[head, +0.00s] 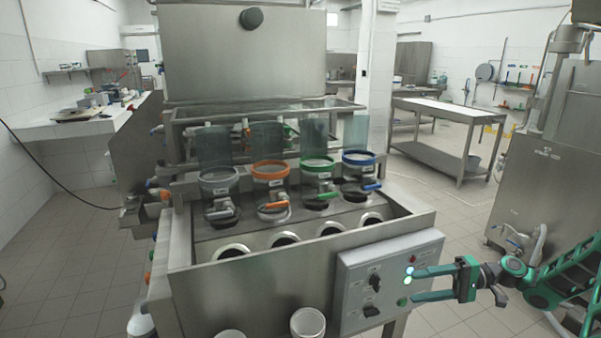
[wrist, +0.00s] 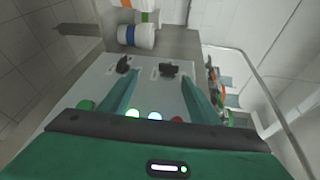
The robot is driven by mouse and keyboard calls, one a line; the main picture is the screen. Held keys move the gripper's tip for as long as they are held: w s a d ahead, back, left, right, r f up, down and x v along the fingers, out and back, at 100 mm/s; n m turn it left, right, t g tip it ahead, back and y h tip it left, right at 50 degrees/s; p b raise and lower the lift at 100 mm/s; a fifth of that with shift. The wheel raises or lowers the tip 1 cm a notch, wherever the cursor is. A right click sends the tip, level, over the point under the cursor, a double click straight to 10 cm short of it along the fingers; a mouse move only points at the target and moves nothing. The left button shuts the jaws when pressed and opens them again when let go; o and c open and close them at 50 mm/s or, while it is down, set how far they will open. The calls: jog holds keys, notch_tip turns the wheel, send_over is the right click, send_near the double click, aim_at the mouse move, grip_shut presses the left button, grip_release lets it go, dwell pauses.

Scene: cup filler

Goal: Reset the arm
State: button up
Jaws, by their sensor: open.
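My gripper (head: 410,286) is at the right in the head view, at the end of my green arm. Its two green fingers are apart with nothing between them. They point left at the grey control panel (head: 350,308) on the front of the steel filling machine (head: 220,290). In the wrist view the open fingers (wrist: 160,85) lie over the panel face (wrist: 160,92). Two black knobs (wrist: 168,69) show ahead, and lit buttons (wrist: 133,113) show between the fingers. Whether a fingertip touches the panel I cannot tell.
The machine carries several clear hoppers with grey, orange (head: 270,170), green and blue rings above round holes. White cups (head: 308,322) stand low at its front. A steel cabinet (head: 550,160) stands at the right, behind my arm. A steel table (head: 445,108) stands further back.

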jog(key=s+d+r+m+h, duration=0.1)
jog(key=s+r+h, duration=0.4)
jog(key=s, duration=0.5)
jog(key=s+d+r+m+h, duration=0.2)
jog(key=s+r+h, duration=0.3)
jog(key=s, duration=0.6)
jog(key=s+d+r+m+h, duration=0.1)
jog(key=s+r+h, duration=0.4)
jog(key=s, duration=0.5)
jog(key=shift+s+d+r+m+g+h, duration=0.2)
jog(key=shift+s+r+m+g+h, duration=0.15)
jog(key=shift+m+h, duration=0.25)
